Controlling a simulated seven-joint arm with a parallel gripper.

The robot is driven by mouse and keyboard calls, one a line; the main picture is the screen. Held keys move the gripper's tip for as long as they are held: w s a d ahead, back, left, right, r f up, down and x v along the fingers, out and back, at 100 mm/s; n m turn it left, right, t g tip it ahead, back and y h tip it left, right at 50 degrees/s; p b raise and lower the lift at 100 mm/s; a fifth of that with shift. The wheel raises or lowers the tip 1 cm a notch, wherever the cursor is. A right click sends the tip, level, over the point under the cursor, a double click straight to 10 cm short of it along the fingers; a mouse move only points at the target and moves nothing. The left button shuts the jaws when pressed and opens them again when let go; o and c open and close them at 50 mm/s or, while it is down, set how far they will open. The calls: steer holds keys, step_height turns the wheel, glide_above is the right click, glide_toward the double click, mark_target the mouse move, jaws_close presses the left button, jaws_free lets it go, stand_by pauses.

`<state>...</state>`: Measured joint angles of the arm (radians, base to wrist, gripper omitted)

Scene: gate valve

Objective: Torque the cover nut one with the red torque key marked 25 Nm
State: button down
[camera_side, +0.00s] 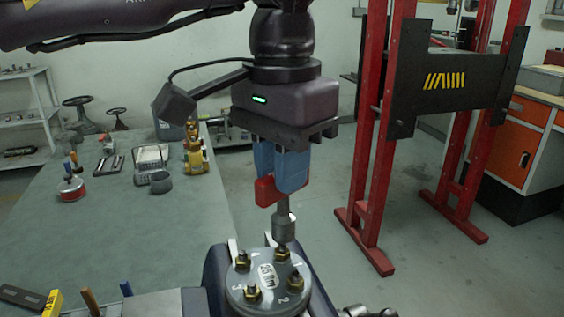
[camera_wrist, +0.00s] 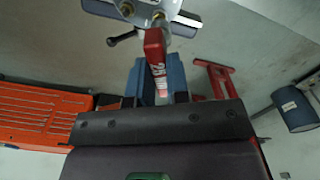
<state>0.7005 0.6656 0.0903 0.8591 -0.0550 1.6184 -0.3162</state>
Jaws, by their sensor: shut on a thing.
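My gripper (camera_side: 281,168) has blue fingers and is shut on the red torque key (camera_side: 266,192), which is upright with its grey socket (camera_side: 284,222) pointing down. In the wrist view, the red key (camera_wrist: 155,58) shows pale lettering between the blue fingers (camera_wrist: 157,85); I cannot read it. Below is the round grey valve cover (camera_side: 268,299), marked 25 Nm, with several brass nuts and the numbers 1 to 4. The socket's lower end meets the top of the back nut (camera_side: 283,253), near the number 1. I cannot tell whether it is seated on it.
A yellow box and screwdriver-like handles lie at the front left. A red-legged stand (camera_side: 375,150) is on the right.

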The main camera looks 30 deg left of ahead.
steer(key=shift+s+f, duration=0.1)
steer(key=shift+f, duration=1.3)
stand_by(2.3)
steer(key=m, duration=0.3)
steer(key=shift+m, duration=0.4)
steer(key=m, duration=0.3)
steer(key=shift+a+m, duration=0.1)
steer(key=shift+m, duration=0.5)
steer(key=m, duration=0.4)
